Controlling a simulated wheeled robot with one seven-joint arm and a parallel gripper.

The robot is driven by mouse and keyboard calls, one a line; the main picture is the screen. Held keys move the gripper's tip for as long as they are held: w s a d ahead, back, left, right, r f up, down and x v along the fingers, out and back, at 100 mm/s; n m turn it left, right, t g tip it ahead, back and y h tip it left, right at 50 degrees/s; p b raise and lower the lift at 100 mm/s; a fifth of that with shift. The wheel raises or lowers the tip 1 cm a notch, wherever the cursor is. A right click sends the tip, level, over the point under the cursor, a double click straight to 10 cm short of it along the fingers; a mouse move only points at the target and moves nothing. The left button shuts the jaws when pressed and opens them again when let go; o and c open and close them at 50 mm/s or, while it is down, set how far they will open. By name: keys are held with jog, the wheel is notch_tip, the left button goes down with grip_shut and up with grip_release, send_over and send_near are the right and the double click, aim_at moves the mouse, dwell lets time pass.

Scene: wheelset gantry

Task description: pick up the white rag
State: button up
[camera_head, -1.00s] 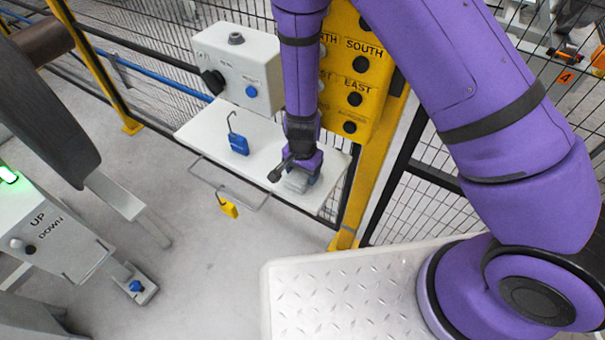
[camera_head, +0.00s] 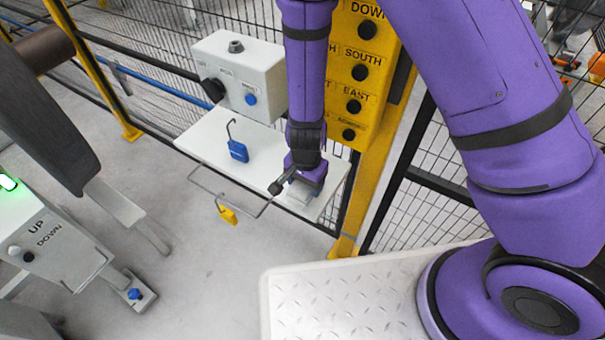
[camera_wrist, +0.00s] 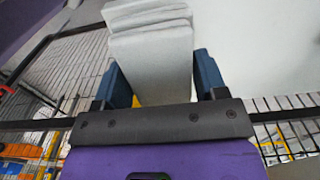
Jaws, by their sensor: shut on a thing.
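The white rag (camera_wrist: 152,55) is a folded, layered pale cloth in the wrist view. It lies between the two dark blue fingers of my gripper (camera_wrist: 165,82), which is shut on it. In the head view my gripper (camera_head: 301,188) points down over the right end of the pale shelf (camera_head: 205,137). There the rag is mostly hidden by my gripper. I cannot tell whether the rag is clear of the shelf or still touches it.
A grey control box (camera_head: 238,75) is behind the shelf. A yellow button panel (camera_head: 358,85) and mesh fence are close behind my arm. Open floor lies front left.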

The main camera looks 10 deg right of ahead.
jog(key=s+d+r, duration=0.1)
jog(key=s, duration=1)
jog(key=shift+s+d, duration=0.15)
jog(key=shift+s, duration=0.25)
jog(key=shift+o, duration=0.7)
jog(key=shift+c, duration=0.2)
